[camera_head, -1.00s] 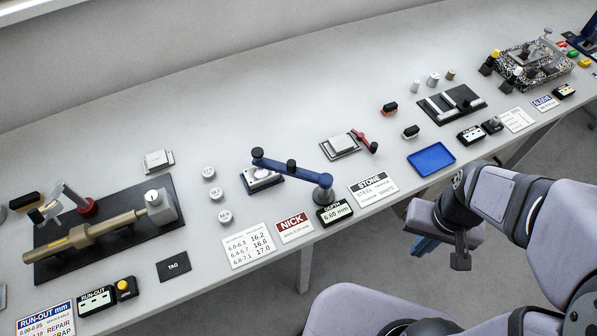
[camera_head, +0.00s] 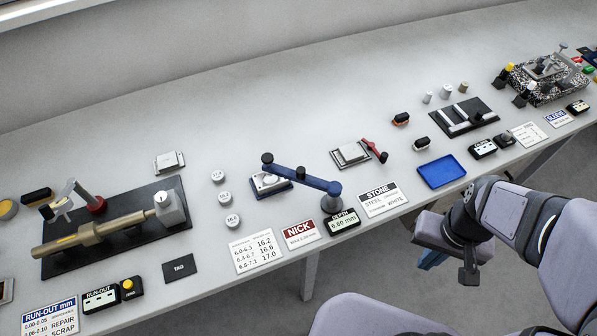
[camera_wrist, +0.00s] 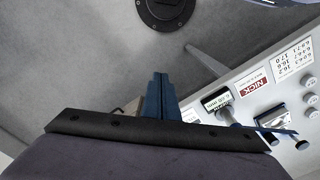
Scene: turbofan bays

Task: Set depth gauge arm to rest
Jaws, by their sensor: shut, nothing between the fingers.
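The depth gauge arm (camera_head: 302,178) is a blue bar on a dark round post at its right end. Its left end, with a black knob (camera_head: 267,158), lies over a small blue-based fixture (camera_head: 271,185) holding a pale part. The depth display (camera_head: 343,222) in front of the post reads 6.60 mm. In the wrist view the blue arm (camera_wrist: 276,131) shows partly at the right edge. My gripper (camera_wrist: 160,76) is shut and empty, with its blue fingers together. In the head view it hangs off the bench's front edge, right of the gauge, mostly hidden behind my arm.
NICK (camera_head: 300,233) and STONE (camera_head: 382,197) cards and a number card (camera_head: 257,251) lie near the gauge. Several small round weights stand to its left. A blue tray (camera_head: 442,171) and a red-handled fixture (camera_head: 350,154) are to its right. The bench behind the gauge is clear.

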